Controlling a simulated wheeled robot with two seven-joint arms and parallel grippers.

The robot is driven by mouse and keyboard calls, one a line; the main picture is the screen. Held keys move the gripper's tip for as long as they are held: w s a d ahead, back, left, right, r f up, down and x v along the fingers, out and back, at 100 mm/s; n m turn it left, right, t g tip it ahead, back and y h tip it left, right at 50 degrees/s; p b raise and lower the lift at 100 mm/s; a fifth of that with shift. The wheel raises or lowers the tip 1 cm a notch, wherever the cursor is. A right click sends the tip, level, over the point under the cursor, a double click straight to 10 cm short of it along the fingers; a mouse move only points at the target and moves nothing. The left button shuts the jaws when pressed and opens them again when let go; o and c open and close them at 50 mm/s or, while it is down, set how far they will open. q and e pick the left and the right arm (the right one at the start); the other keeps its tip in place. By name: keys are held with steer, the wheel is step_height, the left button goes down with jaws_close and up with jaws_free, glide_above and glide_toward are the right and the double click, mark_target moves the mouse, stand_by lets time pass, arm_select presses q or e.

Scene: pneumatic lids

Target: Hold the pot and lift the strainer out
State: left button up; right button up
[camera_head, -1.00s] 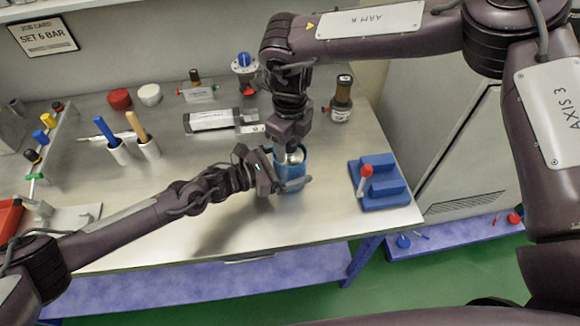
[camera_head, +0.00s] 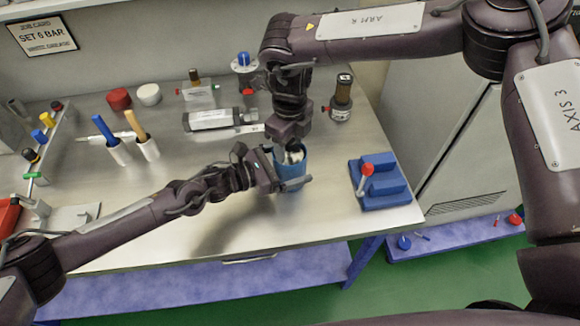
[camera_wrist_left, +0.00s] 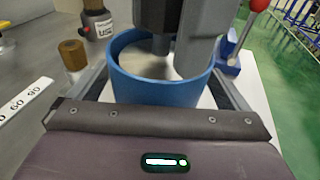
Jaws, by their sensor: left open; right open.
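The blue pot (camera_head: 291,184) stands on the steel bench, and its round rim and wall fill the middle of the left wrist view (camera_wrist_left: 150,91). My left gripper (camera_head: 284,172) comes in low from the left, its open fingers on either side of the pot; I cannot tell whether they touch it. My right gripper (camera_head: 293,153) points down from above, open, with its fingertips at the pot's mouth, apparently inside the rim. A pale surface shows inside the pot. The strainer is not clearly distinguishable; my right gripper hides part of the inside.
A blue block with a red-knobbed lever (camera_head: 379,184) stands right of the pot near the bench edge. White holders with tools (camera_head: 147,148) stand left. Bare bench lies between them and the pot.

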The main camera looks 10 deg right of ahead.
arm_select(q)
steer(key=c, duration=0.9)
